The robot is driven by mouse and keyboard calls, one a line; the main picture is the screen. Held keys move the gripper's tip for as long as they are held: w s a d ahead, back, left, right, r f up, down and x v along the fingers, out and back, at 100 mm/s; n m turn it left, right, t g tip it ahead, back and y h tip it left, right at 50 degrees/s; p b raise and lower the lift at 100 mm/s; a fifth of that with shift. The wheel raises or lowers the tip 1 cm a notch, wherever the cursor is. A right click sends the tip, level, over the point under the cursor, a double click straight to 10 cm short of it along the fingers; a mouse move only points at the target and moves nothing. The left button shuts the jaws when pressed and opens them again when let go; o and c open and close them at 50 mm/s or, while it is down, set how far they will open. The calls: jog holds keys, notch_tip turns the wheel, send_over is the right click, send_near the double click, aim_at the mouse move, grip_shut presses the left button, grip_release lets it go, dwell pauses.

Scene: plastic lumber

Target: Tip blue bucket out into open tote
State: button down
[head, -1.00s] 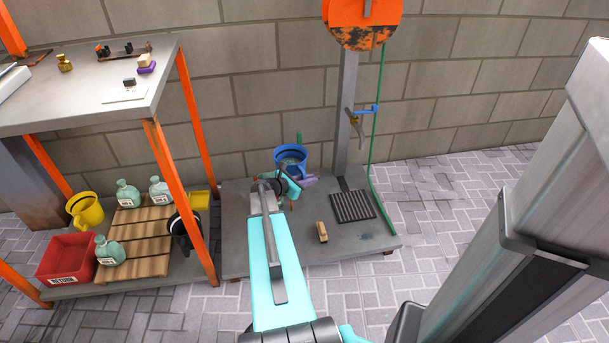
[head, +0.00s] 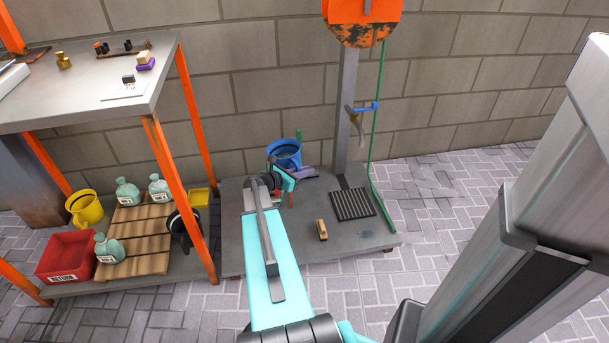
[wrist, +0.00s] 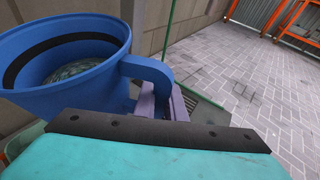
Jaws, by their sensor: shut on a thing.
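The blue bucket (head: 284,155) is at the back of the low grey platform, tilted. In the wrist view the bucket (wrist: 70,92) fills the left side, its mouth partly facing me, with greenish-grey contents inside. A red open tote (head: 66,262) marked RETURN stands on the lower shelf at left. I cannot tell whether it is the task's tote.
A brush (head: 321,230) and a black grate (head: 352,205) lie on the platform. An orange shelf post (head: 180,195) stands left of my arm.

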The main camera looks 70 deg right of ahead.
jog(key=shift+w+r+n+g+h+b, duration=1.25)
jog(key=shift+r+n+h+b, duration=1.2)
jog(key=shift+r+n, duration=1.35)
jog(key=w+a+r+n+t+h+p, duration=0.1)
jog(key=w+r+n+t+h+p, duration=0.1)
jog(key=w+n+p, duration=0.4)
jog(key=w+a+r+n+t+h+p, duration=0.1)
jog(key=w+r+n+t+h+p, duration=0.1)
jog(key=w+n+t+h+p, duration=0.3)
jog(key=shift+w+a+r+n+t+p, duration=0.4)
jog(key=shift+w+n, duration=0.45)
jog(key=shift+n, duration=1.45)
jog(key=shift+s, duration=0.1)
